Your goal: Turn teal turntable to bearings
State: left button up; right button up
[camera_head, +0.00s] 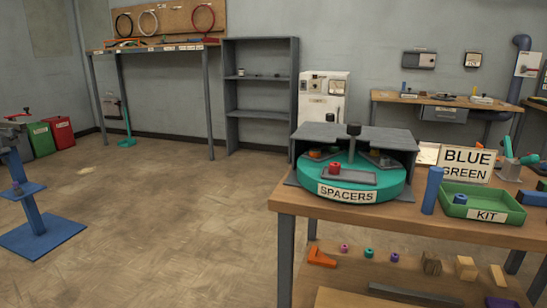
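The teal turntable (390,191) sits on the near-left part of the wooden workbench at right. Its front label reads "SPACERS". A grey cover (389,138) stands over its back part and hides what lies there. A dark knob on a post (353,130) rises at the middle. The open front section holds a grey tray (366,177) with a red part (335,168) on it. An orange part (315,154) shows in the shadow under the cover at left. No bearings label can be seen. Neither of my grippers shows in this view.
Right of the turntable stand a blue cylinder (432,190), a "BLUE GREEN" sign (466,163) and a green "KIT" tray (482,205) holding a blue part (460,198). The bench's lower shelf holds small parts and wood blocks (466,267). The floor left of the bench (170,220) is clear.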

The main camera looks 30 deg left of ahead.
aim_at(361, 179)
jog(key=i+l+u, duration=0.1)
jog(key=i+u, duration=0.2)
jog(key=i+l+u, duration=0.25)
jog(key=i, duration=0.2)
jog(key=i+l+u, duration=0.3)
jog(key=i+j, duration=0.05)
jog(key=j, duration=0.05)
